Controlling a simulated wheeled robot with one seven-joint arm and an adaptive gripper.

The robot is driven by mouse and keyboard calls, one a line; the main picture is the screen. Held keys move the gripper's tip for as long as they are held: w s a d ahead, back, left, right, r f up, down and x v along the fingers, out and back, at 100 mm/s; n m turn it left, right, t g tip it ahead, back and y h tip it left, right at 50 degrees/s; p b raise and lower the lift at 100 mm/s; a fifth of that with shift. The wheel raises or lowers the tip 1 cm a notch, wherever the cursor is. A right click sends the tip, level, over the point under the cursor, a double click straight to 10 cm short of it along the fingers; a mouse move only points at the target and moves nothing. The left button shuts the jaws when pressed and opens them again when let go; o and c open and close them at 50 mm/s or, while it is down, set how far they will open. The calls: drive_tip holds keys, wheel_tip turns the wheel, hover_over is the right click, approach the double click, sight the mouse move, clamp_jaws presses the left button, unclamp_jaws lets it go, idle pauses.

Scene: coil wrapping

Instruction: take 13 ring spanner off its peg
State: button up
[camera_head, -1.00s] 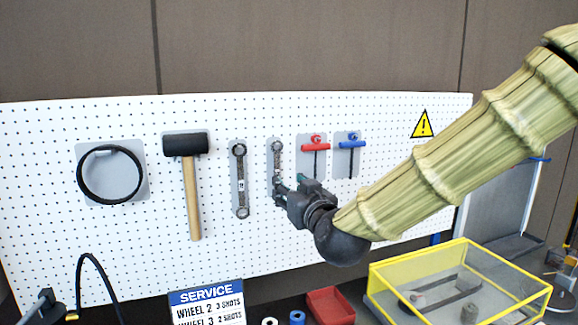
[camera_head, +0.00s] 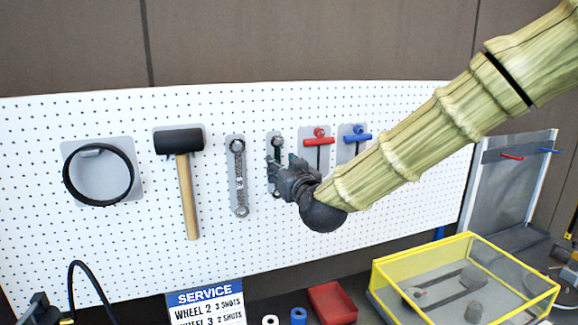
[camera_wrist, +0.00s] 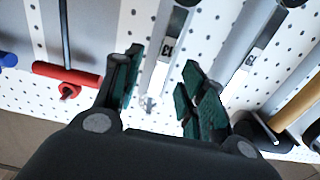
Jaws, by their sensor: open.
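The 13 ring spanner (camera_head: 277,143) hangs upright on a grey backing plate on the white pegboard, between the larger spanner and the red T-handle. My gripper (camera_head: 274,177) is in front of its middle and lower part and hides much of it. In the wrist view the spanner (camera_wrist: 167,47), with a small number label, runs down between the two green-padded fingers of my gripper (camera_wrist: 162,88). The fingers are apart, one on each side of it. I cannot tell whether either finger touches it.
A larger ring spanner (camera_head: 238,175) hangs close on the left, then a mallet (camera_head: 180,142) and a black coil (camera_head: 67,175). Red (camera_head: 318,141) and blue (camera_head: 357,137) T-handles hang close on the right. A yellow-edged clear box (camera_head: 465,240) and a red tray (camera_head: 332,303) sit below.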

sight(278, 162)
drive_tip(key=shift+w+a+r, duration=0.2)
drive_tip(key=shift+w+r, duration=0.05)
drive_tip(key=shift+w, duration=0.1)
drive_tip(key=shift+f+p+x, duration=0.15)
drive_tip(key=shift+p+x, duration=0.2)
drive_tip(key=shift+x, duration=0.4)
drive_tip(key=shift+f+p+x, duration=0.15)
drive_tip(key=shift+p+x, duration=0.2)
drive_tip(key=shift+x, duration=0.45)
drive_tip(key=shift+d+r, duration=0.1)
drive_tip(key=shift+w, duration=0.1)
drive_tip(key=shift+c, duration=1.2)
drive_tip(key=c, duration=0.6)
clamp_jaws()
